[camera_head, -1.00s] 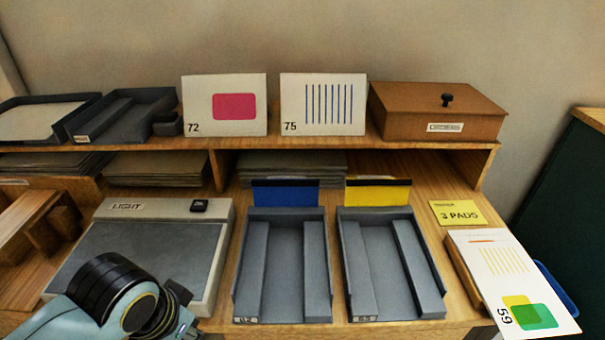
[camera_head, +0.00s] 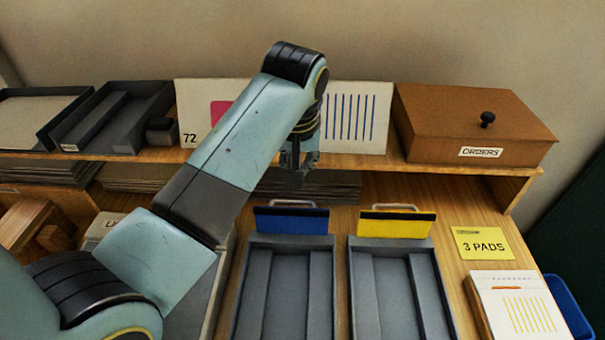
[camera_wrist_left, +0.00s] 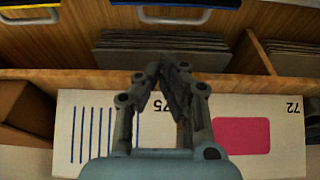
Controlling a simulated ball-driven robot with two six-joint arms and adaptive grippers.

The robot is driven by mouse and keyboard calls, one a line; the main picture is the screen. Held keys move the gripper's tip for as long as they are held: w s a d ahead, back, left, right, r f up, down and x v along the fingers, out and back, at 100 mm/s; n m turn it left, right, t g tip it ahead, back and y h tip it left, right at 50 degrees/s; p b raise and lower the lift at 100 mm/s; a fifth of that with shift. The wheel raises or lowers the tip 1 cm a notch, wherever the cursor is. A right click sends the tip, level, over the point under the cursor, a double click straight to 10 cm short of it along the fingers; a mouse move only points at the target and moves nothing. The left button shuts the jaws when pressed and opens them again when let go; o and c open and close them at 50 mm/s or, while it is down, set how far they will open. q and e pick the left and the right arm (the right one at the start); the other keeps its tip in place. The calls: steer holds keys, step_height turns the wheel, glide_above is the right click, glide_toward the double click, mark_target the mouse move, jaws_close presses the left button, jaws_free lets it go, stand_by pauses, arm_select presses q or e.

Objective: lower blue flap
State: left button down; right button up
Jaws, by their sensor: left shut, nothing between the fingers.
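The blue flap (camera_head: 291,220) stands upright at the back of the left grey tray (camera_head: 252,290), with a dark strip along its upper part and a light wire handle behind its top edge. In the left wrist view the blue flap (camera_wrist_left: 180,4) and its handle (camera_wrist_left: 174,17) show at the top edge. My left gripper (camera_head: 298,180) hangs above and behind the flap, in front of the shelf, apart from the flap. Its fingers (camera_wrist_left: 165,70) are closed together with nothing between them. My right gripper is not in view.
A yellow flap (camera_head: 397,224) stands beside the blue one behind the right grey tray (camera_head: 425,285). The shelf above holds cards 72 and 75 (camera_head: 360,115) and a brown box (camera_head: 470,125). Grey sheets (camera_head: 335,187) lie stacked under the shelf. A yellow label (camera_head: 480,243) lies right.

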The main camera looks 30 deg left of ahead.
mark_target(292, 216)
arm_select(q)
steer(key=shift+s+f, duration=0.15)
steer(key=shift+f, duration=0.4)
steer(key=x, duration=0.8)
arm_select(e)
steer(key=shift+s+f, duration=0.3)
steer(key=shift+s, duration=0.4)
